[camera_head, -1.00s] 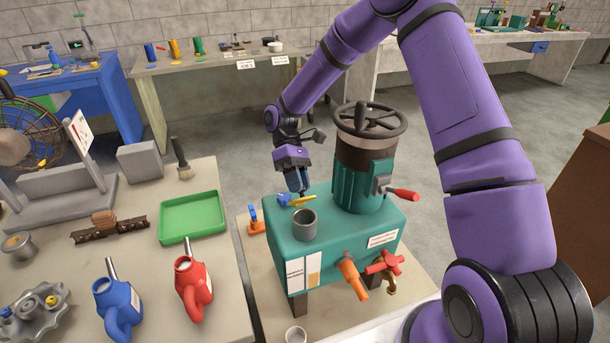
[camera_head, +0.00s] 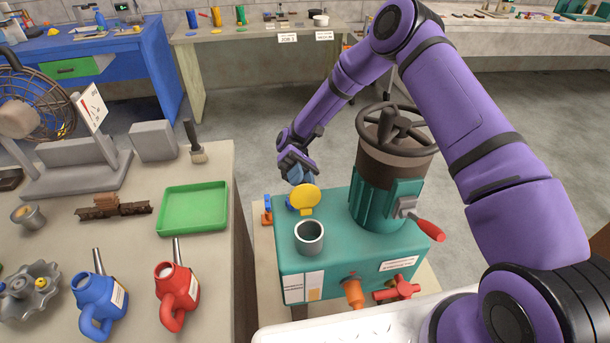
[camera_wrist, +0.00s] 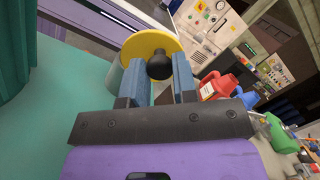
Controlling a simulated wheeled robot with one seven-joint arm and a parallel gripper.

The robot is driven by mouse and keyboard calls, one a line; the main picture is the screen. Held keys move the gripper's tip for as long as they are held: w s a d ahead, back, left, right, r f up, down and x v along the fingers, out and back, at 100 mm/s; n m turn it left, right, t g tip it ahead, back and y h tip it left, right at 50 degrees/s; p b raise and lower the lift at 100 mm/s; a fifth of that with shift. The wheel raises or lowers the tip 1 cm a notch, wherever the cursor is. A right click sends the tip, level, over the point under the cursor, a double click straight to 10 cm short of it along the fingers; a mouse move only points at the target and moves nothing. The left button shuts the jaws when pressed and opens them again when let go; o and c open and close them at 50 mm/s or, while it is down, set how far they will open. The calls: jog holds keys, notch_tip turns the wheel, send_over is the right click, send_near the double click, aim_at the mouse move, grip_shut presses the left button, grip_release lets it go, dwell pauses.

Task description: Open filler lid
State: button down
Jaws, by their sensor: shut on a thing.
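The yellow round filler lid (camera_head: 305,201) stands up on edge behind the grey filler neck (camera_head: 310,238) on the green machine (camera_head: 345,238). The neck's mouth is uncovered. In the wrist view the yellow lid (camera_wrist: 135,44) faces me with its black knob (camera_wrist: 160,66) between my blue fingers. My gripper (camera_head: 300,180) is behind the lid, shut on that knob; the lid hides its fingertips in the head view. In the wrist view my gripper (camera_wrist: 163,76) has a finger on each side of the knob.
A brown-topped cylinder with a dark handwheel (camera_head: 396,128) rises just right of the lid. A red-handled lever (camera_head: 428,229) sticks out from it. A bench at left holds a green tray (camera_head: 193,208), a blue can (camera_head: 99,300) and a red can (camera_head: 177,290).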

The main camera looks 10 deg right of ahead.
jog(key=shift+w+f+g, duration=0.2)
jog(key=shift+g, duration=0.2)
jog(key=c, duration=0.9)
grip_release()
jog(key=shift+r, duration=0.1)
